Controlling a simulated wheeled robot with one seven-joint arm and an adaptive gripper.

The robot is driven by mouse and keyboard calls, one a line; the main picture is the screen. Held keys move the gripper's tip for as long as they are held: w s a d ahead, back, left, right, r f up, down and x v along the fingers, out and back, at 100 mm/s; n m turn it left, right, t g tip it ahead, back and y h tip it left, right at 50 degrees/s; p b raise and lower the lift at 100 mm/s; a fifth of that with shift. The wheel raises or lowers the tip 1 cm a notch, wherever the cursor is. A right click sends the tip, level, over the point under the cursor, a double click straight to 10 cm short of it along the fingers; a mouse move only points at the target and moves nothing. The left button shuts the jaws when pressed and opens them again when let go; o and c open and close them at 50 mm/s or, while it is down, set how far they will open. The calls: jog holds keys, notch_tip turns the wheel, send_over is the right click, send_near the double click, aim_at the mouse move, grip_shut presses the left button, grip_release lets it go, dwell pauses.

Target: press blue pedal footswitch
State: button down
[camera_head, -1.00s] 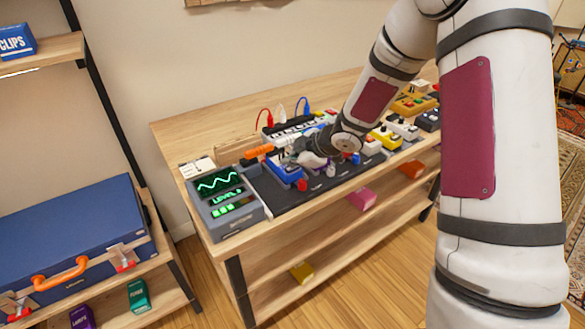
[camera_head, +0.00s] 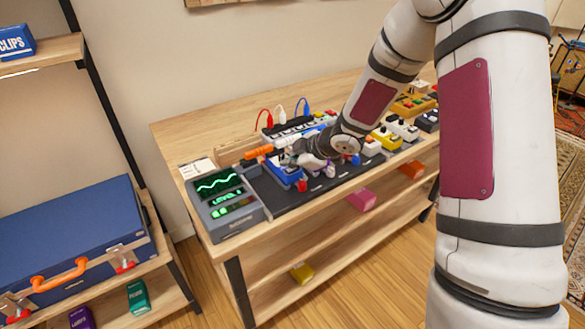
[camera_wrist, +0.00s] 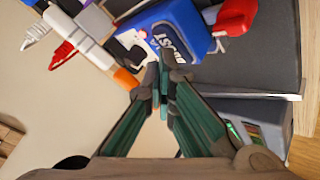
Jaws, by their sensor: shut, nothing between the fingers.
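The blue pedal (camera_head: 283,174) sits at the left end of the dark pedal mat on the wooden bench. In the wrist view the blue pedal (camera_wrist: 181,33) shows white lettering, partly hidden by my fingers, and a pale panel with a small red light. My gripper (camera_wrist: 164,76) is shut and empty, its fingertips at the pedal's near edge. I cannot tell whether they touch it. In the head view my gripper (camera_head: 294,157) is over the pedal and small, so its footswitch is hard to make out.
A grey unit with a green screen (camera_head: 222,205) stands left of the pedal. Red (camera_head: 302,185) plugs, an orange-tipped cable (camera_head: 258,152) and a white power strip (camera_head: 290,130) are close by. More pedals (camera_head: 386,139) stand to the right. A blue case (camera_head: 70,240) lies on the left shelf.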

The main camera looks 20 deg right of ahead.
aim_at(291, 170)
jog(key=shift+r+p, duration=0.75)
jog(key=shift+p, duration=0.1)
jog(key=shift+r, duration=0.1)
notch_tip(291, 170, up, 4)
jog(key=p, duration=0.5)
jog(key=shift+s+r, duration=0.1)
jog(key=shift+r, duration=0.1)
jog(key=shift+r+p, duration=0.2)
jog(key=shift+p, duration=0.25)
